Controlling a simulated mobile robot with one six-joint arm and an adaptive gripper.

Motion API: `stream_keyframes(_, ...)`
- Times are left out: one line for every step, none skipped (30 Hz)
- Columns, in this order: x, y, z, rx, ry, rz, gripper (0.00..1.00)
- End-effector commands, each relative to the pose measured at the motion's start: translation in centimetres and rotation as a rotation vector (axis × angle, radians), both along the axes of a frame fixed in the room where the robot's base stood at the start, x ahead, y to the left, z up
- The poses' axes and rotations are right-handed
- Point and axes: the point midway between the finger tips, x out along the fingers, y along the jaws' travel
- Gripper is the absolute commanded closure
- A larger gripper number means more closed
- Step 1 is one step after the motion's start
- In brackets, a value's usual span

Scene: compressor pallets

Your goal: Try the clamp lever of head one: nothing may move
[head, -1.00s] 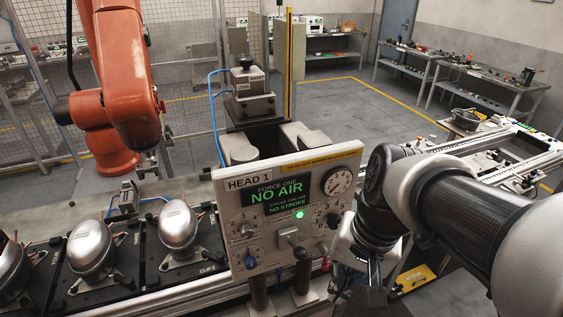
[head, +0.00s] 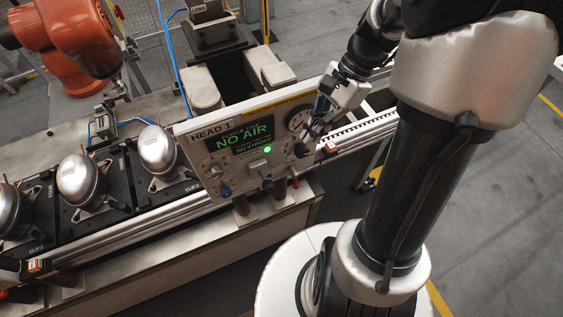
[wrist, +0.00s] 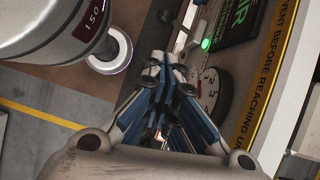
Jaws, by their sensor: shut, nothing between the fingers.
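The HEAD 1 panel (head: 213,178) stands upright at the front of the pallet line. Its screen (head: 244,141) reads NO AIR, and a green lamp (head: 267,149) is lit under it. The clamp lever (head: 259,166), a grey handle with a dark knob, seems to be the one low in the middle of the panel. My gripper (head: 315,122) is in front of the panel's right part, near the round gauge (head: 298,118), apart from that lever. In the wrist view my gripper (wrist: 165,62) is shut and empty, its tips near the gauge (wrist: 208,91) and lamp (wrist: 206,44).
Silver compressor shells (head: 80,178) sit on black pallets at left. An orange robot arm (head: 78,45) stands behind them. A blue knob (head: 225,191) and smaller switches share the panel. The floor (head: 470,200) at right is clear.

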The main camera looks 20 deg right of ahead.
Motion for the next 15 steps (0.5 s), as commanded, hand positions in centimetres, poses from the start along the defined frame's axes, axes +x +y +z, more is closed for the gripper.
stream_keyframes(0.0,0.0,0.0,0.000,0.000,0.001,1.00)
stream_keyframes(0.0,0.0,-0.1,0.000,0.000,0.001,1.00)
stream_keyframes(0.0,0.1,-0.2,0.000,0.000,0.001,1.00)
stream_keyframes(0.0,0.2,-0.3,0.000,0.000,0.001,1.00)
stream_keyframes(-0.1,0.3,-0.5,0.001,0.001,0.002,1.00)
stream_keyframes(-0.1,0.5,-0.8,0.001,0.002,0.003,1.00)
stream_keyframes(-0.1,0.7,-1.2,0.001,0.002,0.003,1.00)
stream_keyframes(-0.2,0.9,-1.5,0.001,0.001,0.004,1.00)
stream_keyframes(-0.3,1.3,-2.1,0.002,0.003,0.005,1.00)
stream_keyframes(-0.3,1.5,-2.6,0.001,0.002,0.005,1.00)
stream_keyframes(-0.3,1.9,-3.2,0.003,0.003,0.005,1.00)
stream_keyframes(-0.4,2.3,-4.0,0.002,0.005,0.005,1.00)
stream_keyframes(-0.5,2.6,-4.5,0.002,0.004,0.004,1.00)
stream_keyframes(-0.5,2.9,-5.1,0.002,0.005,0.005,1.00)
stream_keyframes(-0.5,3.4,-5.9,0.002,0.004,0.006,1.00)
